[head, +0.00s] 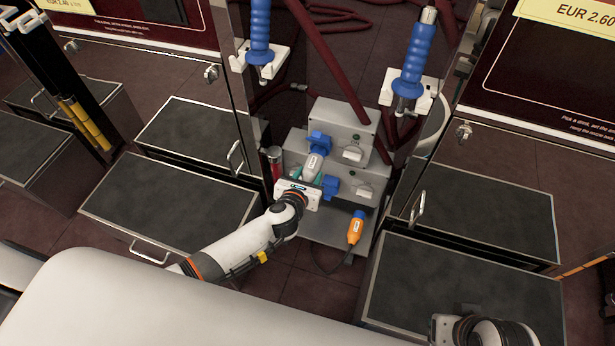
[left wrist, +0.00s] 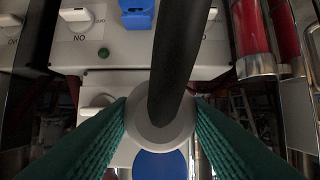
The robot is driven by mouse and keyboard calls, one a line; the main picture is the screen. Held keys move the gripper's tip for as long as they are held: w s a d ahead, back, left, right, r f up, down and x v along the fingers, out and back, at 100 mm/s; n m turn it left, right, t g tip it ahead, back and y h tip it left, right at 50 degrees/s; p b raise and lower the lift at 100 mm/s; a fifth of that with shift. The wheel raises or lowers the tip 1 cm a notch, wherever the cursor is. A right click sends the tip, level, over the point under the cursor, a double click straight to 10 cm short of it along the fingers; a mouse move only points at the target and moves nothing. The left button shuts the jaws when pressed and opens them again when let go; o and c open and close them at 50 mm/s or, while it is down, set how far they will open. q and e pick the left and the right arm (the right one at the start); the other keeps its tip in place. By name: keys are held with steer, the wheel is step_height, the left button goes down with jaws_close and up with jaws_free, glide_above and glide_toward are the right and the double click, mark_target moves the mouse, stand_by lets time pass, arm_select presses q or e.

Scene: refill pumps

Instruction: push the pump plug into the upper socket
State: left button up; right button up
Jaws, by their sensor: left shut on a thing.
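My left gripper (head: 307,180) is shut on a pale grey plug (head: 313,163) in front of the switch boxes. In the left wrist view the green finger pads close on the plug (left wrist: 158,132), and its black cable (left wrist: 180,50) runs across the view. The blue upper socket (head: 320,140) is on the upper grey box, just beyond the plug; whether they touch is hard to tell. The blue lower socket (head: 330,187) is on the lower box, right of the gripper. My right gripper (head: 440,328) is at the bottom right, its fingers not clear.
An orange plug with a blue end (head: 355,228) is on the grey shelf (head: 325,232) below the boxes. Blue pump nozzles (head: 260,30) (head: 417,50) hang either side above. Dark red hoses (head: 320,45) run behind. Dark-topped cabinets (head: 160,205) flank the stand.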

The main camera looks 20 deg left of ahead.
arm_select(q)
steer(key=shift+w+r, duration=0.1)
steer(key=shift+w, duration=1.05)
steer(key=o, duration=1.4)
steer(key=shift+c, duration=0.2)
